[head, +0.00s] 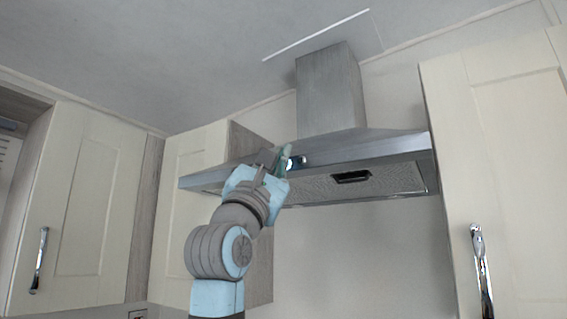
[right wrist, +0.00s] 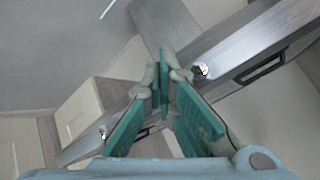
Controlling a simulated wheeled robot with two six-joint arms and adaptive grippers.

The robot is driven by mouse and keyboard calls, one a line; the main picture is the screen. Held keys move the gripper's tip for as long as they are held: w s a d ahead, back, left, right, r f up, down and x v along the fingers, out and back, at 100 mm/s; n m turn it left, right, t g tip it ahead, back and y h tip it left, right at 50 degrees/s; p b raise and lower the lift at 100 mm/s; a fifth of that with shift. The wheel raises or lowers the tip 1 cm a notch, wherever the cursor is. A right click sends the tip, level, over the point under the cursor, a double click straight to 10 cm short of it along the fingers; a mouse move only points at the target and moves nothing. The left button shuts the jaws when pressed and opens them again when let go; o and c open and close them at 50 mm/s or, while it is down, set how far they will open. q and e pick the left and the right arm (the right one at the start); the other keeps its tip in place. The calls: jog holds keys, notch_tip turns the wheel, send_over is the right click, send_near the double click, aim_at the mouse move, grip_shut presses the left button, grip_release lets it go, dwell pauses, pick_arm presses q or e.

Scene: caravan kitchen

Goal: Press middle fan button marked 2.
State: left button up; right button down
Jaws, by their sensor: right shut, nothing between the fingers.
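The range hood (head: 380,146) is grey metal and hangs on the wall, with a slanted front edge. A small cluster of shiny fan buttons (head: 298,162) sits on its front edge. It also shows in the right wrist view (right wrist: 200,70). The buttons are too small to read, so I cannot tell which is marked 2. My right gripper (head: 283,157) is shut and empty, its fingertips just left of the buttons and partly in front of the hood edge. In the right wrist view its green-padded fingers (right wrist: 165,78) meet left of the buttons. I cannot tell whether they touch the hood.
Cream cabinets stand left (head: 85,205) and right (head: 510,160) of the hood, with metal handles (head: 481,270). A grey chimney (head: 330,90) rises from the hood to the ceiling. The wall below the hood is clear.

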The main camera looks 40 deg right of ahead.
jog(key=shift+s+a, duration=0.1)
jog(key=shift+a, duration=0.25)
jog(key=s+a, duration=0.1)
jog(key=a, duration=0.5)
jog(key=shift+s, duration=0.4)
jog(key=shift+d, duration=0.25)
jog(key=shift+w+a+f, duration=0.1)
